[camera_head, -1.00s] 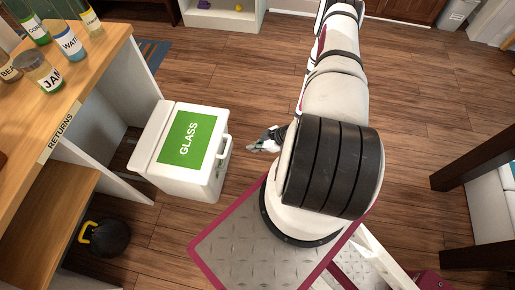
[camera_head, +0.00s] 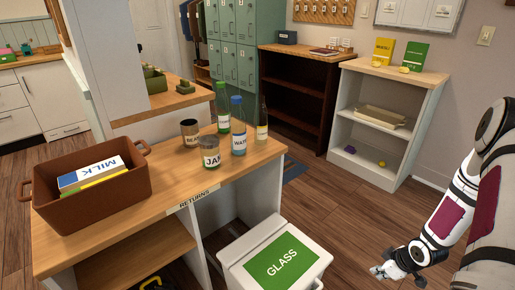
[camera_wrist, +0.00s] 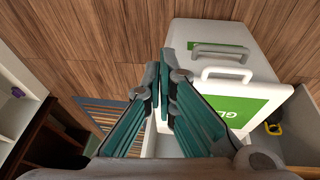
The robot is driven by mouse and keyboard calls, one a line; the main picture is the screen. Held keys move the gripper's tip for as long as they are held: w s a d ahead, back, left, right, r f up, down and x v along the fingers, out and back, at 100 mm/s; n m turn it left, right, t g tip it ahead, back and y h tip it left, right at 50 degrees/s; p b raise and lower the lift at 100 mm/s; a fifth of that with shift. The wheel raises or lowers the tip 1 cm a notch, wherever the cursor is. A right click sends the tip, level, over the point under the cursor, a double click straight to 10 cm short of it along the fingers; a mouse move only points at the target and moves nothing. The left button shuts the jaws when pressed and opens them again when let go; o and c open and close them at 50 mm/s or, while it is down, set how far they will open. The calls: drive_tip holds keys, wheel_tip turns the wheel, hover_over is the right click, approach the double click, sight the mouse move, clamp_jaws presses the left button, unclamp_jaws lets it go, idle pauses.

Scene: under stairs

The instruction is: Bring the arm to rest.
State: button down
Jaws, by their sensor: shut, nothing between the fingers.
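My gripper (camera_head: 381,271) hangs at the lower right of the head view, at the end of my white and dark red arm. It is a little to the right of the white bin (camera_head: 245,251) with the green GLASS label, and apart from it in this view. In the wrist view my gripper's teal-sided fingers (camera_wrist: 163,72) come together at their tips with nothing between them. The bin (camera_wrist: 262,68) with its grey and white handles shows behind and to the right of the fingers there.
A wooden returns counter (camera_head: 110,216) holds a brown crate (camera_head: 65,210) with cartons, and several bottles and jars. A white shelf unit (camera_head: 385,107) and a dark bookcase (camera_head: 302,82) stand behind. The wood floor (camera_head: 370,222) between bin and shelf looks clear.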

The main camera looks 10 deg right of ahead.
drive_tip(key=a+r+m+g+h, duration=0.1)
drive_tip(key=a+r+m+h, duration=0.1)
drive_tip(key=r, duration=1.3)
drive_tip(key=a+r+m+g+h, duration=0.1)
drive_tip(key=a+r+h, duration=0.15)
drive_tip(key=r, duration=1.15)
drive_tip(key=s+a+r+m, duration=0.3)
drive_tip(key=s+a+r, duration=0.5)
drive_tip(key=a+r, duration=0.25)
drive_tip(key=s+a+r+y, duration=0.2)
drive_tip(key=s+a+r, duration=0.1)
drive_tip(key=s+a, duration=0.4)
drive_tip(key=s+a+r+y, duration=0.2)
drive_tip(key=s+a, duration=0.2)
drive_tip(key=s, duration=0.5)
wheel_tip(320, 180, up, 15)
drive_tip(key=t+p, duration=0.2)
drive_tip(key=p, duration=1.1)
drive_tip(key=shift+w+d+m, duration=0.15)
drive_tip(key=shift+m, duration=0.25)
drive_tip(key=shift+f, duration=0.1)
